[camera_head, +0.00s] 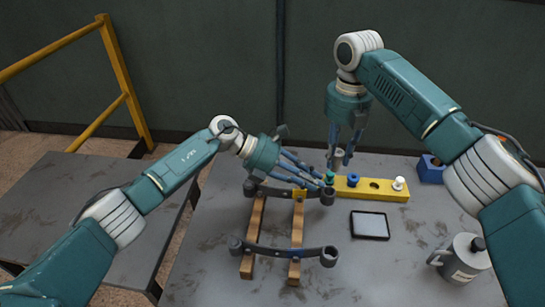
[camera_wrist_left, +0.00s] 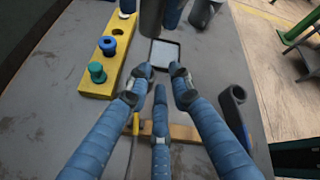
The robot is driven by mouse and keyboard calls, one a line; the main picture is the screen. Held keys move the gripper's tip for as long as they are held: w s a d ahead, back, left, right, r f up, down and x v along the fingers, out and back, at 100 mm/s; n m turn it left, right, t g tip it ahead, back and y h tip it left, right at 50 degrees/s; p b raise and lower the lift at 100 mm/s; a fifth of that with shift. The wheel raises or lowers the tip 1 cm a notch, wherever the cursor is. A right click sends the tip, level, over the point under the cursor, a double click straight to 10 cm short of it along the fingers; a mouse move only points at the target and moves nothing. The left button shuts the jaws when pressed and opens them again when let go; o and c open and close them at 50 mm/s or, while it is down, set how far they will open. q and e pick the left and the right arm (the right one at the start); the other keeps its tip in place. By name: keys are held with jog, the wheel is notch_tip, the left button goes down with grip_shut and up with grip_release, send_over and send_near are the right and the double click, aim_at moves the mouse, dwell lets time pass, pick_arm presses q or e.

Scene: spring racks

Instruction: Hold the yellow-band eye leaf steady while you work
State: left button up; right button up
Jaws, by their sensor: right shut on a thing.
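The yellow-band eye leaf (camera_head: 278,191) is a dark curved bar with an eye at each end, lying across two wooden rails. Its yellow band (camera_head: 299,194) also shows in the left wrist view (camera_wrist_left: 136,123). My left gripper (camera_head: 322,181) is low at the leaf's right end, close to the eye. In the left wrist view its fingertips (camera_wrist_left: 160,85) are spread, with a gap between them; the fingers hide much of the leaf. My right gripper (camera_head: 340,157) points down above the rack's left end, shut on a small grey piece (camera_head: 338,153), partly hidden by the fingers.
A yellow rack (camera_head: 362,192) holds green (camera_head: 329,179), blue (camera_head: 353,180) and white (camera_head: 398,183) bushings. A second eye leaf (camera_head: 275,251) lies nearer on wooden rails (camera_head: 252,230). A dark-framed tray (camera_head: 370,225), a grey mug (camera_head: 462,258) and a blue block (camera_head: 431,169) stand right.

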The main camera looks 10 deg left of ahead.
pick_arm(q)
jog(key=a+m+g+y, duration=0.1)
jog(key=a+m+y, duration=0.1)
jog(key=m+y, duration=0.35)
pick_arm(e)
jog(key=shift+r, duration=0.1)
pick_arm(q)
jog(key=m+t+y, duration=0.1)
jog(key=m+y, duration=0.3)
jog(key=y, duration=0.3)
send_near(290, 192)
jog(key=a+r, duration=0.2)
jog(key=a, duration=0.4)
jog(key=f, duration=0.7)
jog(key=w+f, duration=0.1)
jog(key=f, duration=0.3)
jog(key=shift+d+f, duration=0.15)
jog(key=shift+f, duration=0.2)
grip_shut()
pick_arm(e)
jog(key=shift+f, duration=1.55)
